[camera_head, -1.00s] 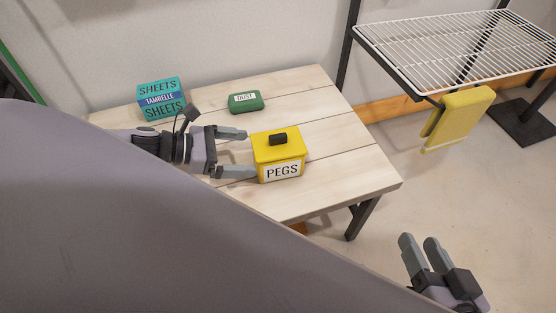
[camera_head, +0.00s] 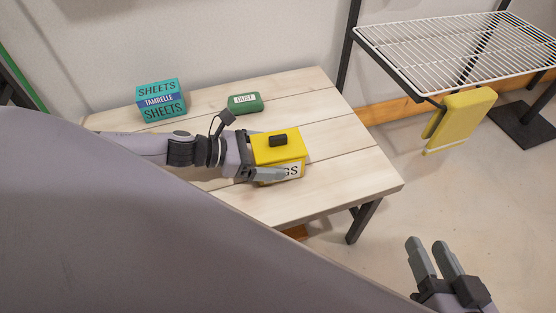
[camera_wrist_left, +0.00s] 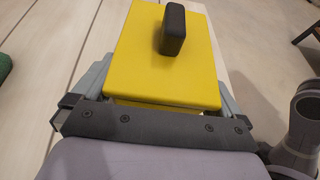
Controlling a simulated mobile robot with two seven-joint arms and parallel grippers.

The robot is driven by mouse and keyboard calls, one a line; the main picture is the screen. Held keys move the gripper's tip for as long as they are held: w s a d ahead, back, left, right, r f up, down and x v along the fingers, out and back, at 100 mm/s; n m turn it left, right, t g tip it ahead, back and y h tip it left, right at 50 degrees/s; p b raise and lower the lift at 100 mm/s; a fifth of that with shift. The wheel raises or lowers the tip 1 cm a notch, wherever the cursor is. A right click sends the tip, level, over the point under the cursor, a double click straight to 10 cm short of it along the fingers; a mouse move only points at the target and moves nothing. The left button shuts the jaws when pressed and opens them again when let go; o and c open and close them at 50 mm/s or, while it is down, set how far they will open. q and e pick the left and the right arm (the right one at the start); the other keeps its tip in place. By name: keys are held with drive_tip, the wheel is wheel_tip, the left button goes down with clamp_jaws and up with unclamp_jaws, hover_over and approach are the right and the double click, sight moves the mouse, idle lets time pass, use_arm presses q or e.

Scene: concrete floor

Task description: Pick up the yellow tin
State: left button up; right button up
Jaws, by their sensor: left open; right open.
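The yellow tin (camera_head: 290,150) with a dark lid knob and a "PEGS" label stands upright on the wooden table. My left gripper (camera_head: 270,156) is open around the tin, its near finger crossing the label and its far finger mostly hidden behind the tin. In the left wrist view the yellow tin (camera_wrist_left: 168,60) fills the space between the fingers of my left gripper (camera_wrist_left: 160,85), one finger along each side. I cannot tell whether the fingers touch it. My right gripper (camera_head: 432,258) is open and empty at the lower right, over the floor.
A teal "SHEETS" box (camera_head: 161,100) and a green "DUST" tin (camera_head: 245,103) stand at the back of the wooden table (camera_head: 335,165). A white wire rack (camera_head: 455,50) with a yellow cloth-like item (camera_head: 460,118) hanging below it is at the right. The table's right part is clear.

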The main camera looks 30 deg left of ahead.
use_arm(q)
drive_tip(key=shift+w+d+f, duration=0.2)
drive_tip(key=shift+w+d, duration=0.15)
drive_tip(key=c, duration=1)
drive_tip(key=shift+c, duration=0.7)
drive_tip(key=shift+r, duration=0.15)
